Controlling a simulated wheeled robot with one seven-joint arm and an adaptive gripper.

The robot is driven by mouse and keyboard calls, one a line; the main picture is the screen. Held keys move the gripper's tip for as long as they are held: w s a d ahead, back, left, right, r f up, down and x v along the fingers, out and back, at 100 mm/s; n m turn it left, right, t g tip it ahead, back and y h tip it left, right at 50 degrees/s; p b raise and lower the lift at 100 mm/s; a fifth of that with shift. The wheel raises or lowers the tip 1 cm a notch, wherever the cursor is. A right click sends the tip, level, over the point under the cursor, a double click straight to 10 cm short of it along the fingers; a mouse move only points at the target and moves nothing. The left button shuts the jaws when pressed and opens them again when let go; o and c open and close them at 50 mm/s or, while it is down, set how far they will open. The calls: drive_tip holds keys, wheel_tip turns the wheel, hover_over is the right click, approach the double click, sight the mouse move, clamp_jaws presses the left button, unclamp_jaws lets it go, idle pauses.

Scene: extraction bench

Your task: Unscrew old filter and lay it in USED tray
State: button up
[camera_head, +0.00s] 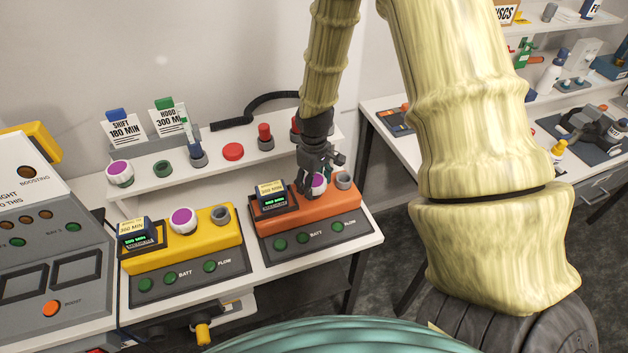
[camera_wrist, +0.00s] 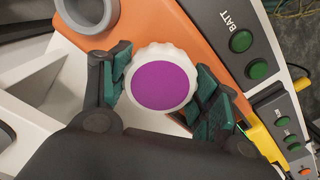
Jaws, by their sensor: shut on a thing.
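The filter is a white ribbed cap with a purple top (camera_wrist: 161,86), seated on the orange unit (camera_head: 327,207) beside a grey open port (camera_head: 344,180). It also shows in the head view (camera_head: 319,181), partly behind my fingers. My gripper (camera_head: 310,188) reaches down from above and is shut on this filter, with one teal-padded finger on each side in the wrist view. The filter looks level and still on the unit; its thread is hidden. I cannot make out a tray marked USED.
A yellow unit (camera_head: 160,254) with another purple-topped cap (camera_head: 183,220) stands to the left. The shelf behind holds a purple-topped cap (camera_head: 120,172), a green ring (camera_head: 164,168) and red knobs (camera_head: 233,152). A second table (camera_head: 385,138) stands at right across a gap.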

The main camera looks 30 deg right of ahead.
drive_tip(key=n+p, duration=0.1)
drive_tip(key=n, duration=0.3)
drive_tip(key=shift+r+n+p, duration=0.15)
drive_tip(key=shift+n+p, duration=0.25)
drive_tip(key=n+p, duration=0.2)
drive_tip(key=n, duration=0.3)
drive_tip(key=shift+r+n+p, duration=0.1)
drive_tip(key=shift+n+p, duration=0.3)
drive_tip(key=n, duration=0.2)
drive_tip(key=shift+f+n, duration=0.25)
drive_tip(key=shift+n, duration=0.15)
drive_tip(key=n, duration=0.5)
drive_tip(key=shift+n, duration=0.3)
drive_tip(key=o, duration=1.2)
